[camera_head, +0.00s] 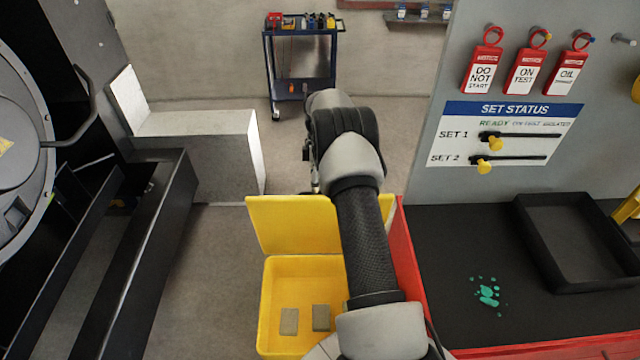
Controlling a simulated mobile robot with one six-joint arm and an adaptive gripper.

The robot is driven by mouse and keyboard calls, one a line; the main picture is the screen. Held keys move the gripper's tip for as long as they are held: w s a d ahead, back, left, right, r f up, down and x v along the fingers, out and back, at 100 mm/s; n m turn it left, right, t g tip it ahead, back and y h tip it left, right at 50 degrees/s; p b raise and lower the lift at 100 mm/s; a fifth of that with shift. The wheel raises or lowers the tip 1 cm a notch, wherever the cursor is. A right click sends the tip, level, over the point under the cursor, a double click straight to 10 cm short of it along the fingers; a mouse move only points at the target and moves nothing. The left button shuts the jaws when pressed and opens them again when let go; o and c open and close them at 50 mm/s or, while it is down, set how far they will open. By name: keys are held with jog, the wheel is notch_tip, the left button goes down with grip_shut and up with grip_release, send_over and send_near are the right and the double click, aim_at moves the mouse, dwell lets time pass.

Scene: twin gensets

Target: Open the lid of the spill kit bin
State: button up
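The yellow spill kit bin (268,312) stands on the floor at the bottom middle, left of a red cabinet side. Its yellow lid (290,226) is raised and stands up at the bin's far edge, so the inside shows. Two small grey-brown blocks (289,321) lie inside on the bin's floor. My arm crosses in front of the right part of the bin and lid and hides them there. My gripper is hidden behind my arm, so neither its fingers nor any contact with the lid can be seen.
A red bench (404,260) with a black top stands right of the bin, bearing a black tray (580,285) and a green spill (487,293). A status board (508,133) rises behind it. Dark genset framing is at left. Grey floor lies clear left of the bin.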

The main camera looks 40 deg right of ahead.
jog(key=shift+o, duration=0.9)
jog(key=shift+x, duration=1)
jog(key=shift+w, duration=0.1)
jog(key=shift+r, duration=0.1)
jog(key=shift+w+d+r, duration=0.1)
jog(key=shift+r, duration=0.1)
jog(key=v, duration=1.2)
